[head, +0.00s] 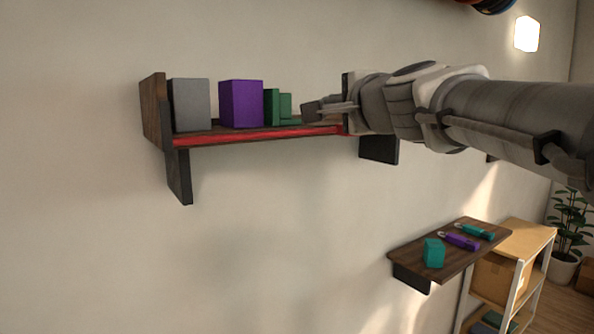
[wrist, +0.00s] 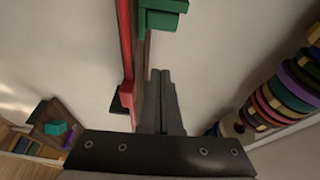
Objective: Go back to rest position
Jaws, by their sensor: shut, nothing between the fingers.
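My gripper (head: 322,109) is at the right end of the upper wall shelf (head: 152,105), just above its board in the head view. In the wrist view my gripper (wrist: 160,75) shows with its two fingers together and nothing between them. My arm reaches in from the right and hides the shelf's right end. A grey block (head: 191,105), a purple block (head: 241,104) and green blocks (head: 272,107) stand on the shelf, left of my gripper. Green blocks (wrist: 160,12) also show at the top of the wrist view.
A red strip (head: 260,136) runs along the shelf's front edge. A lower shelf (head: 415,252) at the right holds a teal block (head: 433,253) and purple and teal tools. Several coloured discs (wrist: 283,95) show at the right in the wrist view. The wall below the upper shelf is bare.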

